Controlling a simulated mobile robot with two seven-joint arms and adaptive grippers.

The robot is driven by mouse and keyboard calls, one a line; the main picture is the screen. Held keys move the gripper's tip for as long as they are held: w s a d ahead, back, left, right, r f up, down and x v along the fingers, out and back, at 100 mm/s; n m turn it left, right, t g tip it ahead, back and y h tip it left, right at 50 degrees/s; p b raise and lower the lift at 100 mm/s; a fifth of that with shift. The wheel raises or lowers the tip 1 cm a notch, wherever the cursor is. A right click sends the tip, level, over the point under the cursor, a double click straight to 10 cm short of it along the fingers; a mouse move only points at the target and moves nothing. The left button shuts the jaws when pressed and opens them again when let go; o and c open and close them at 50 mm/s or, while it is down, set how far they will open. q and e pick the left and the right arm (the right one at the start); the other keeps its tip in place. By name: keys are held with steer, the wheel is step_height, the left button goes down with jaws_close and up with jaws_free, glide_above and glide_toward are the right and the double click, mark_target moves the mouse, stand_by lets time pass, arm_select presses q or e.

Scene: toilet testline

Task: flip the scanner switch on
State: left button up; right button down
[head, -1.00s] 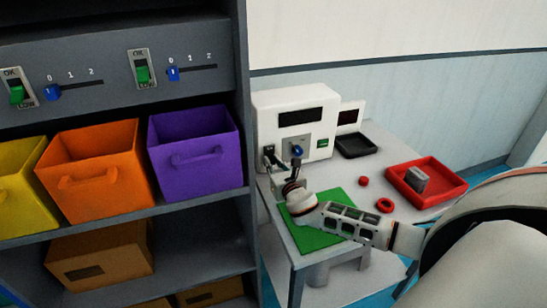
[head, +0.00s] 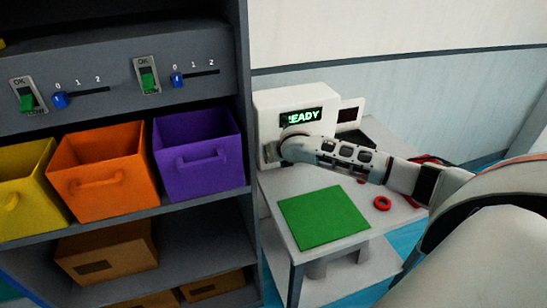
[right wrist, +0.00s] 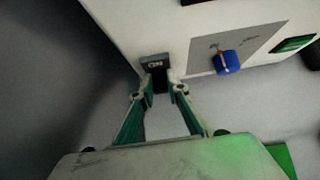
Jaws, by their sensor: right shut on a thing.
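The white scanner (head: 265,112) stands at the back left of the small table. Its display (head: 303,116) is lit green and reads "READY", with the first letter partly hidden by my right arm. The scanner switch (right wrist: 156,66) is a dark rocker on the front, and its upper part reads "ON". My right gripper (right wrist: 165,92) is at the switch, with its fingertips closed on the switch's lower part. In the head view, my right wrist hides the switch and the blue knob. The left gripper is out of view.
A green mat (head: 323,217) and red ring (head: 382,203) lie on the table (head: 275,192). The grey shelf (head: 243,90) with coloured bins is close on the left.

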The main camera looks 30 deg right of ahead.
steer(key=shift+w+r+g, duration=0.25)
steer(key=shift+r+g, duration=0.1)
steer(key=shift+g, duration=0.35)
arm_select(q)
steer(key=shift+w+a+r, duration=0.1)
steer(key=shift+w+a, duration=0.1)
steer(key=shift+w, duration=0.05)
arm_select(e)
steer(key=shift+d+g+y, duration=0.1)
steer(key=shift+g+y, duration=0.2)
steer(key=shift+g, duration=0.1)
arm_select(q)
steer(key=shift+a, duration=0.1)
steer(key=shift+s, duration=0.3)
arm_select(e)
steer(key=shift+r, duration=0.1)
steer(key=c, duration=2)
jaws_free()
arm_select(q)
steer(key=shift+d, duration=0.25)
arm_select(e)
steer(key=shift+o, duration=0.2)
